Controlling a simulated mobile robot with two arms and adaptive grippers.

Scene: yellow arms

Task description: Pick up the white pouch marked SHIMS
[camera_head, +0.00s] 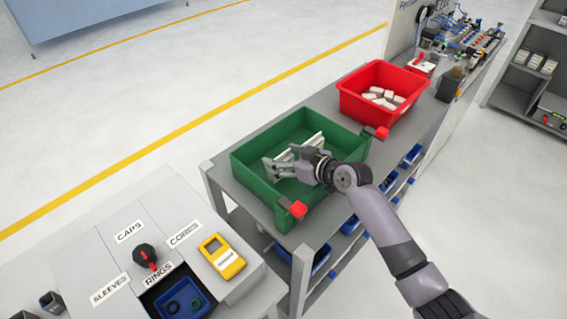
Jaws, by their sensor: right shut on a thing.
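My right gripper (283,166) reaches from the lower right into the green crate (250,165). It is shut on a pale thing (312,141), which is mostly hidden by the fingers and wrist. No SHIMS marking can be read on it, so I cannot tell for sure that it is the white pouch. Several white packets lie in the red crate (352,104) behind; their markings are too small to read. My left gripper is not in view.
Both crates stand on a grey bench (222,178). A labelled console with a black knob (145,255) and a yellow device (222,257) stands at the lower left. Blue bins (320,258) fill the shelf below.

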